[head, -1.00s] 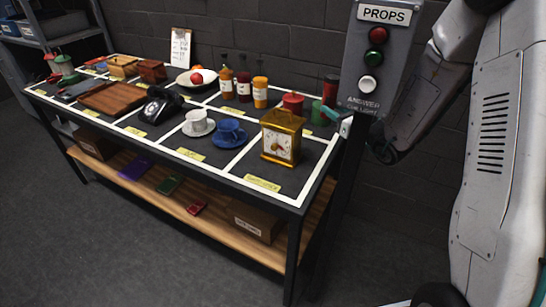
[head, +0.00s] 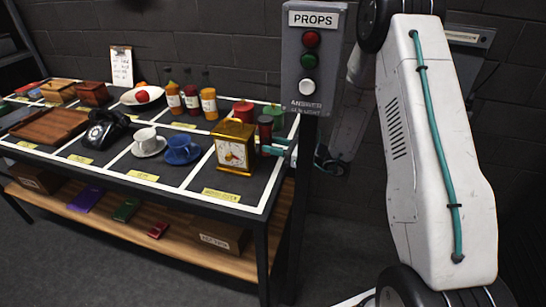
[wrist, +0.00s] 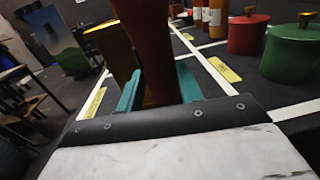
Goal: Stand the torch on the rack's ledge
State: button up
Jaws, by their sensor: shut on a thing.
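The torch (wrist: 146,45) is a dark red cylinder between the teal fingers of my gripper (wrist: 158,88) in the wrist view. My gripper is shut on it and holds it roughly upright. In the head view the torch (head: 265,128) shows just right of the gold clock, at the table's right end, with my gripper (head: 272,151) on its lower part. The torch's bottom end is hidden in the wrist view. I cannot make out for sure which thing is the rack or its ledge.
The gold clock (head: 236,148) stands close beside the torch. A red pot (wrist: 249,33) and a green pot (wrist: 292,52) stand behind it. A post with a PROPS button box (head: 310,60) rises near the table's right end. Cups, bottles and a telephone (head: 104,129) fill other table cells.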

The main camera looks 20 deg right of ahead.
jog(key=shift+f, duration=2.25)
jog(key=shift+f, duration=0.1)
jog(key=o, duration=1.1)
